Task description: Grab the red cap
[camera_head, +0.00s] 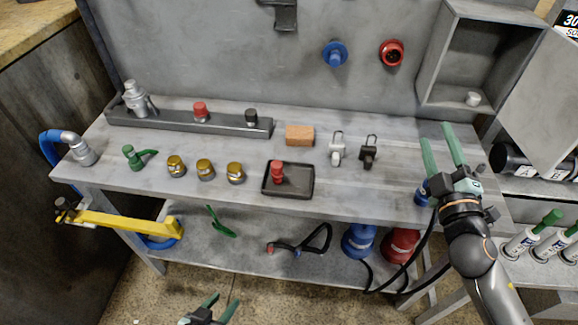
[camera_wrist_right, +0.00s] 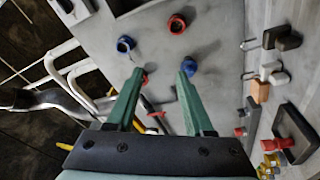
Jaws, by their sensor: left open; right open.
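A red cap-like piece (camera_head: 277,172) stands upright in a small dark tray (camera_head: 300,193) on the grey workbench. Another red-topped piece (camera_head: 200,110) stands on the dark rail at the back of the bench. I cannot tell which one is the red cap. My right gripper (camera_head: 440,150) is open and empty above the bench's right end, well right of both. In the right wrist view its green fingers (camera_wrist_right: 162,72) are apart with nothing held, and a dark tray (camera_wrist_right: 295,125) shows at the right edge. My left gripper (camera_head: 208,308) is open and empty, low in front of the bench.
Several brass pieces (camera_head: 205,169), a green valve (camera_head: 135,156), an orange block (camera_head: 299,135) and two clips (camera_head: 337,149) stand on the bench. Blue (camera_head: 335,53) and red (camera_head: 391,52) fittings are on the back panel. A yellow bar (camera_head: 125,222) juts out at the left.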

